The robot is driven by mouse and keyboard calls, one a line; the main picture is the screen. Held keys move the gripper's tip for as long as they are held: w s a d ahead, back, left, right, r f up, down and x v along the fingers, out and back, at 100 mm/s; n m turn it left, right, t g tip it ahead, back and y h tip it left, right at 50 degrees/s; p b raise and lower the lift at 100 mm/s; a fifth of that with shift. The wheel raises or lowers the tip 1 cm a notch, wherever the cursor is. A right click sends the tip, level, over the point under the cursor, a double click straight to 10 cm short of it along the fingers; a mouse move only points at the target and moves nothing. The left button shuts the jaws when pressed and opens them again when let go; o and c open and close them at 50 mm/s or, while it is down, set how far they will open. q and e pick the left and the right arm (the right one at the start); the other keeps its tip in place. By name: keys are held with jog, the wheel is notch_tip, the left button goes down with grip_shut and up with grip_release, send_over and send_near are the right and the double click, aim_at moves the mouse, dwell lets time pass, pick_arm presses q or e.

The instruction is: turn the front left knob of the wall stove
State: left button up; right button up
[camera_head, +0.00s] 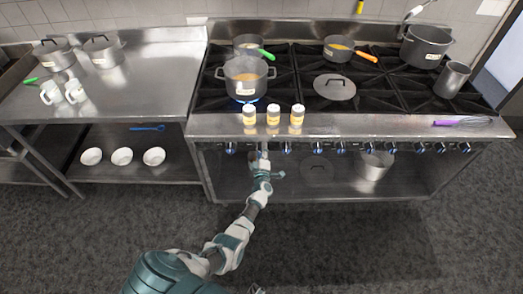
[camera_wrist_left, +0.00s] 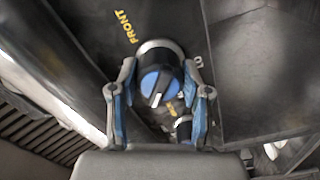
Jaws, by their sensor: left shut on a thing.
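The wall stove (camera_head: 345,126) has a row of knobs along its front edge. In the left wrist view a black knob with a blue face (camera_wrist_left: 150,84) sits beside the yellow word FRONT. My left gripper (camera_wrist_left: 158,92) has one finger on each side of this knob and is shut on it. In the head view the left gripper (camera_head: 263,158) reaches up to the stove's front edge, which partly hides the knob there. A blue flame (camera_head: 247,100) shows under the pot (camera_head: 246,76) on the front left burner. A small grey part at the bottom edge may be my right gripper.
Three small labelled jars (camera_head: 273,115) stand on the stove's front ledge just above the gripper. A lid (camera_head: 334,87) lies on the burners and a purple whisk (camera_head: 463,122) at the right. A steel table (camera_head: 140,85) adjoins the left side.

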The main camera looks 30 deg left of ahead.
pick_arm(q)
jog(key=m, duration=0.3)
jog(key=m+p, duration=0.1)
jog(key=shift+s+d+f+m, duration=0.1)
jog(key=shift+f+m, duration=0.2)
jog(key=shift+m, duration=0.1)
jog(key=m+p, duration=0.1)
jog(key=m, duration=0.4)
jog(key=shift+f, duration=0.15)
pick_arm(e)
jog(key=s+d+f, duration=0.1)
jog(key=s, duration=0.5)
jog(key=shift+f, duration=0.4)
pick_arm(q)
jog(key=shift+m, duration=0.4)
pick_arm(e)
jog(key=shift+s+d, duration=0.1)
pick_arm(q)
jog(key=o, duration=1.1)
jog(key=shift+o, duration=0.3)
jog(key=shift+r, duration=0.2)
pick_arm(e)
jog(key=shift+w, duration=0.2)
